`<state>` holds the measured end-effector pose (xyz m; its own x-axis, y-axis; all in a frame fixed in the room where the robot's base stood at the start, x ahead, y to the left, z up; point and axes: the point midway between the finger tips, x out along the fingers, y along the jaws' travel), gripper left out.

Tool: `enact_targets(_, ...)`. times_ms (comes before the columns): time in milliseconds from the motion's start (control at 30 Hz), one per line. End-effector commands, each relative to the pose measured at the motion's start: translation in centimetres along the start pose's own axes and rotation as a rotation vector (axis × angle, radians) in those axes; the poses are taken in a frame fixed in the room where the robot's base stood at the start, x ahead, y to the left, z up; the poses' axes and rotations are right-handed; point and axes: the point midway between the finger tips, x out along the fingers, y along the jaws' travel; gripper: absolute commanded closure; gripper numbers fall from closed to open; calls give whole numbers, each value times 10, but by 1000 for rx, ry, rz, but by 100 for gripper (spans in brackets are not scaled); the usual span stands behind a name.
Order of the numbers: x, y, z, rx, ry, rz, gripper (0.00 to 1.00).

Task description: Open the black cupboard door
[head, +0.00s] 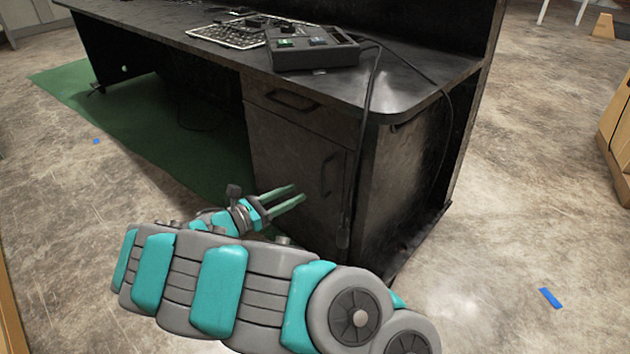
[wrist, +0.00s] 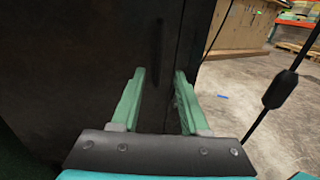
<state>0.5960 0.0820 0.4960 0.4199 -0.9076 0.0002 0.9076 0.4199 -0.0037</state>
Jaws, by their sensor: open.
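The black cupboard door (head: 296,177) is the lower front of the desk's pedestal, below a drawer, and looks shut. Its upright bar handle (head: 330,174) is near the door's right edge. In the wrist view the door (wrist: 80,60) fills the left side, and a dark upright shape that looks like the handle (wrist: 157,55) is ahead, between the finger lines. My gripper (head: 297,194) has two green fingers, open and empty, in front of the door and left of the handle in the head view. The fingers also show in the wrist view (wrist: 159,80). I cannot tell whether they touch the door.
A drawer (head: 294,115) is above the door. A black cable (head: 362,135) hangs beside the door's right edge. The floor to the right is mostly clear.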

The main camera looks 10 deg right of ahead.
Motion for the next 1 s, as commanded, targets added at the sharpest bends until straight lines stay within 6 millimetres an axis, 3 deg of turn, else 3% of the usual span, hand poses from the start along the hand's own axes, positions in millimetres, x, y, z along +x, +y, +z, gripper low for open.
enact_targets(500,68,-1,0,0,-1,-3,55)
enact_targets(900,77,-1,1,1,0,-2,55)
enact_targets(1000,76,-1,0,1,0,-2,65)
